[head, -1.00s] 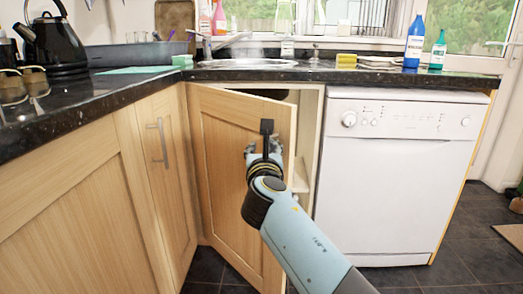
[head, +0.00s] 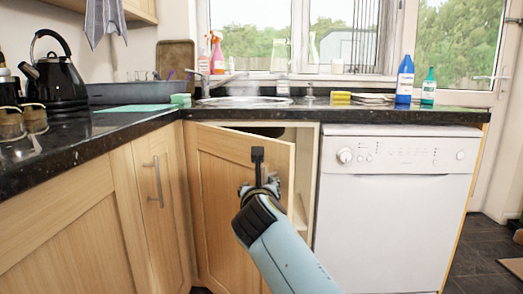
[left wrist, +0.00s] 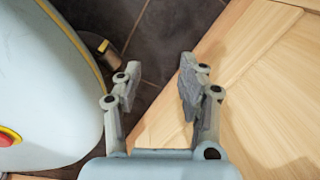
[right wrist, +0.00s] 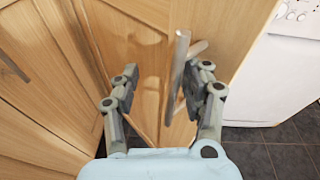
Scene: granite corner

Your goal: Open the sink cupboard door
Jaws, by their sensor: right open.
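The sink cupboard door (head: 222,190) is wooden and stands partly open, with a dark gap above it and the cabinet interior (head: 303,190) showing at its right edge. My right gripper (head: 262,186) is in front of the door near its free edge. In the right wrist view, my right gripper (right wrist: 160,92) is open. The metal bar handle (right wrist: 178,80) appears between its fingers, close to the right finger; I cannot tell if they touch. My left gripper (left wrist: 155,88) is open and empty beside a wooden cupboard front (left wrist: 260,90), over the floor.
A white dishwasher (head: 390,215) stands right of the cupboard. Another cupboard door with a bar handle (head: 157,180) is on the left. The granite worktop (head: 110,128) carries a black kettle (head: 58,72) and bottles.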

